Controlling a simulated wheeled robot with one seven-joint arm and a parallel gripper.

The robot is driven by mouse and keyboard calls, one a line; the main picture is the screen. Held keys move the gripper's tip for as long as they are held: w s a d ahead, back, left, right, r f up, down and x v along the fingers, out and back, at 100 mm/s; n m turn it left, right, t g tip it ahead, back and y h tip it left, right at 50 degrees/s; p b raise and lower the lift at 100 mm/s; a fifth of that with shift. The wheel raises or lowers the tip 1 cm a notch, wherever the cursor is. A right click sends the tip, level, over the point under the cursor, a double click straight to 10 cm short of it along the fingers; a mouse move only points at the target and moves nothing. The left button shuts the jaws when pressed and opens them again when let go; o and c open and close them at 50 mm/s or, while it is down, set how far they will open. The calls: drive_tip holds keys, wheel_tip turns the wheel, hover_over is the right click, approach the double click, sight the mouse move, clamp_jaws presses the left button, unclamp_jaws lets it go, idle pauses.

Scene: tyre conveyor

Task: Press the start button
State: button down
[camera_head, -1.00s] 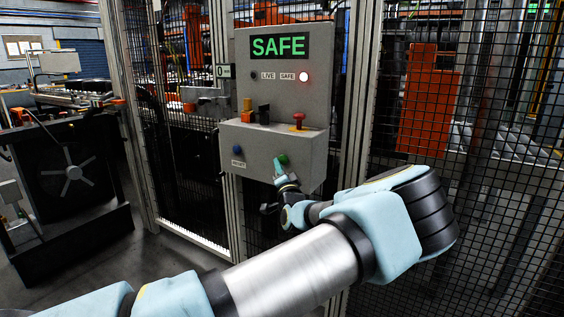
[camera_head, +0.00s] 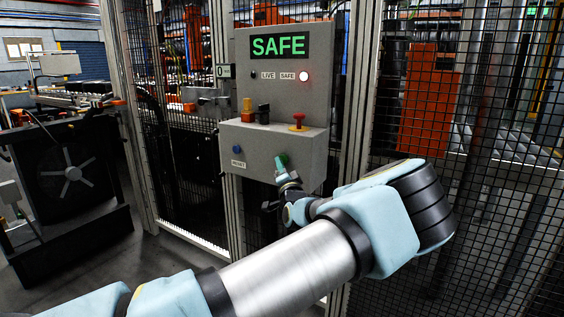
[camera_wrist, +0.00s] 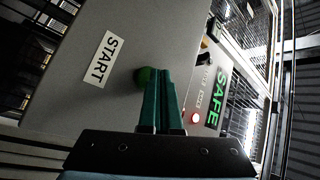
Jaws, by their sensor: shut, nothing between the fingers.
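The green start button (camera_head: 284,158) is on the front face of the grey control box (camera_head: 250,150), at its lower right. It also shows in the wrist view (camera_wrist: 143,76), beside the START label (camera_wrist: 103,59). My gripper (camera_head: 277,160) is shut and empty, with its teal fingertips at the button. In the wrist view the fingers (camera_wrist: 162,72) partly cover the button's edge. I cannot tell whether the tips touch it. The box's display reads SAFE (camera_head: 278,46) in green, and the lamp (camera_head: 304,76) by the SAFE label is lit.
A blue button (camera_head: 237,149) with the RESET label is left on the same face. A red mushroom button (camera_head: 298,120), a black switch (camera_head: 264,113) and a yellow-orange part (camera_head: 248,112) stand on the box's ledge. Mesh fencing (camera_head: 490,200) stands on the right.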

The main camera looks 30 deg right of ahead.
drive_tip(key=shift+w+d+b, duration=0.25)
drive_tip(key=shift+d+b, duration=0.15)
drive_tip(key=shift+b, duration=0.05)
idle(0.4)
drive_tip(key=shift+s+a, duration=0.1)
drive_tip(key=shift+a, duration=0.05)
drive_tip(key=shift+s+a, duration=0.4)
drive_tip(key=shift+a, duration=0.25)
drive_tip(key=shift+a, duration=0.1)
drive_tip(key=s+a, duration=0.1)
drive_tip(key=a, duration=0.1)
drive_tip(key=s+a+p, duration=0.1)
drive_tip(key=a, duration=0.1)
drive_tip(key=shift+s, duration=0.2)
idle(0.3)
drive_tip(key=shift+a, duration=0.1)
idle(0.6)
